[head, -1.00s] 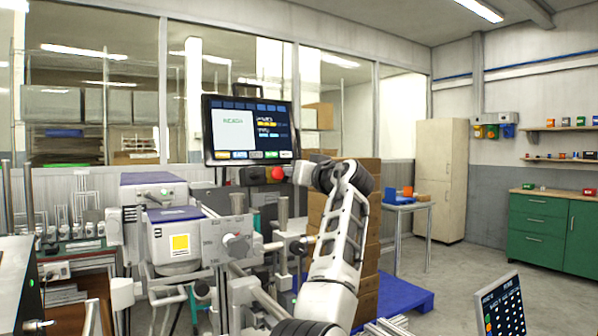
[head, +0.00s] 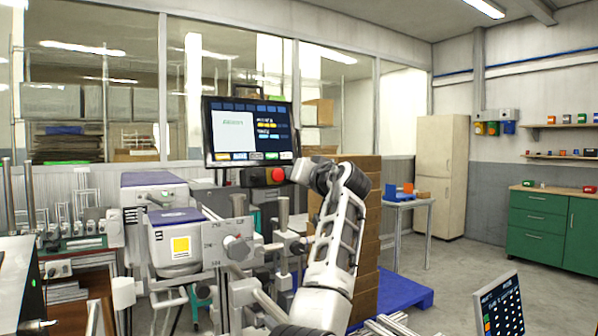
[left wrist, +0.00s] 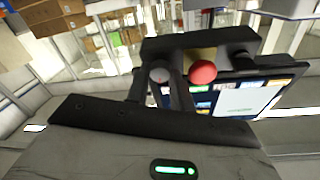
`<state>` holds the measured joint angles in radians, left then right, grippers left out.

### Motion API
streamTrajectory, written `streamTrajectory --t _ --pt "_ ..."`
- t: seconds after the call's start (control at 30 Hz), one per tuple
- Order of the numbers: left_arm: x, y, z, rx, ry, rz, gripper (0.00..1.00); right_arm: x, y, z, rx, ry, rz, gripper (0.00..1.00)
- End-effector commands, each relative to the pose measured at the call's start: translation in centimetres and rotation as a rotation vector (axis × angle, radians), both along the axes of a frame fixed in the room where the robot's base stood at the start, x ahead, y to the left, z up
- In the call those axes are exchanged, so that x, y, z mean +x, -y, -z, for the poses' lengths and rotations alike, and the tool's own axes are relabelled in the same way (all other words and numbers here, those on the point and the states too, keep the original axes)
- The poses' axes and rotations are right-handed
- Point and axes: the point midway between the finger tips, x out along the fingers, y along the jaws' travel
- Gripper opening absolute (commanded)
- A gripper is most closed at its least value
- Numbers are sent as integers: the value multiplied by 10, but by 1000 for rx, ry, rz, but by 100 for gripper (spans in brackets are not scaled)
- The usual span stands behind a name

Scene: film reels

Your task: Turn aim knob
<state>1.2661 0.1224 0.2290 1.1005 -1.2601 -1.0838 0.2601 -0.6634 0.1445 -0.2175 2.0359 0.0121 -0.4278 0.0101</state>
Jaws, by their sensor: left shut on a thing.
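The aim knob (left wrist: 160,75) looks like a small grey round knob on a dark control box (left wrist: 200,42), beside a red button (left wrist: 203,72). My left gripper (left wrist: 159,83) is shut on this knob, with one finger on each side of it. In the head view my left gripper (head: 300,172) is at the right end of the box below the screen, and it hides the knob there. The red button (head: 277,175) shows just left of it. The screen (head: 250,132) is lit. My right gripper is in neither view.
A machine with a blue-topped white head (head: 176,240), posts and rails stands left of my arm. Stacked brown boxes (head: 368,230) on a blue pallet (head: 405,293) stand close behind my arm. Floor is free toward the green cabinet (head: 540,228).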

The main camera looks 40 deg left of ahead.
Motion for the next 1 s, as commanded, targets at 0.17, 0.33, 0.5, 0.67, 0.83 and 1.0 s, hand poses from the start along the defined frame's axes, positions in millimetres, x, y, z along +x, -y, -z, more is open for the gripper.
streamTrajectory --t 0.17,0.33,0.5,0.67,0.83,1.0 --pt "-1 0 -4 41 -150 32 0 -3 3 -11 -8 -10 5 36" --pt "-1 0 -4 83 -294 63 0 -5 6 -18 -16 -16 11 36" --pt "-1 -1 -3 119 -419 91 0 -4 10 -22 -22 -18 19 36" --pt "-1 0 -2 147 -516 112 0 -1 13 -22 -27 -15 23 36" --pt "-2 0 -1 169 -586 127 0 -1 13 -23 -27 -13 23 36" --pt "-1 -1 -1 179 -623 136 0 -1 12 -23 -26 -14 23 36"
